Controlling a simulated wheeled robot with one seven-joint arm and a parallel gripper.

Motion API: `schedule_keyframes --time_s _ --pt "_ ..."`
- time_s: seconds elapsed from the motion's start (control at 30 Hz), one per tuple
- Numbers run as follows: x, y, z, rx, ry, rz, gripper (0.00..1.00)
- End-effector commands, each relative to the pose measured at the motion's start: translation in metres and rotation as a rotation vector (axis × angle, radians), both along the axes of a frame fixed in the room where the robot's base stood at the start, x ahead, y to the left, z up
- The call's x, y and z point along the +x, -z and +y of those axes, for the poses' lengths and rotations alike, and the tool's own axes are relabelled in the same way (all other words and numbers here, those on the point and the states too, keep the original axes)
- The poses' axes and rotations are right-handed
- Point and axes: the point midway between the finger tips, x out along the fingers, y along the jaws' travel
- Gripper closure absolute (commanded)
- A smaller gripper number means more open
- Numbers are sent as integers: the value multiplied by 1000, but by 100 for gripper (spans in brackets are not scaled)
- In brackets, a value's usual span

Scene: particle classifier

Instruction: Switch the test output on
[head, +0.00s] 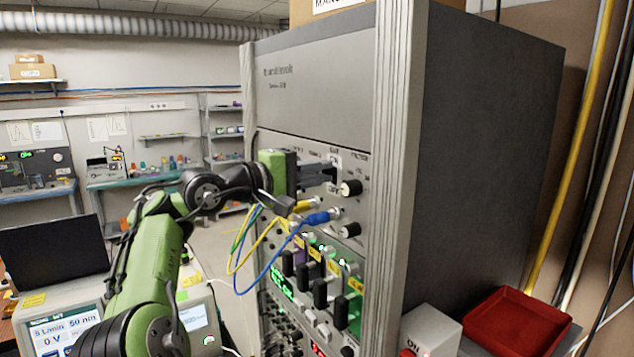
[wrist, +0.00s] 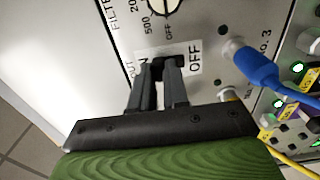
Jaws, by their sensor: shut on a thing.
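My gripper (head: 328,174) is at the front panel of the grey rack (head: 400,120), at a white label plate in the upper module. In the wrist view my gripper (wrist: 158,72) has its two dark fingers close together on the small dark test output switch (wrist: 157,62). The fingers hide most of the switch, so its exact position cannot be told. The OFF label (wrist: 195,62) shows just right of the fingers. The ON label (wrist: 143,58) is partly covered by the left finger. The lettering beside it is also partly hidden.
A blue cable plug (head: 318,218) sits in the panel just below my gripper; it also shows in the wrist view (wrist: 258,72). A black knob (head: 351,188) is right of the fingers. Yellow cables hang nearby. A red tray (head: 515,322) lies at lower right.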

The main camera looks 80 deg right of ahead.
Motion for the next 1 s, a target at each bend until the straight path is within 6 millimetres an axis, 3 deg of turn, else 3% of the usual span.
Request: schedule_keyframes --time_s 0.27,0.3,0.43,0.77,1.0 --pt "0 -5 0 -10 -3 7 100" --pt "0 -5 0 -10 -3 8 79" --pt "0 -5 0 -9 -3 7 59" --pt "4 -3 3 -5 -4 5 58" --pt "42 -3 45 -7 -9 7 58"
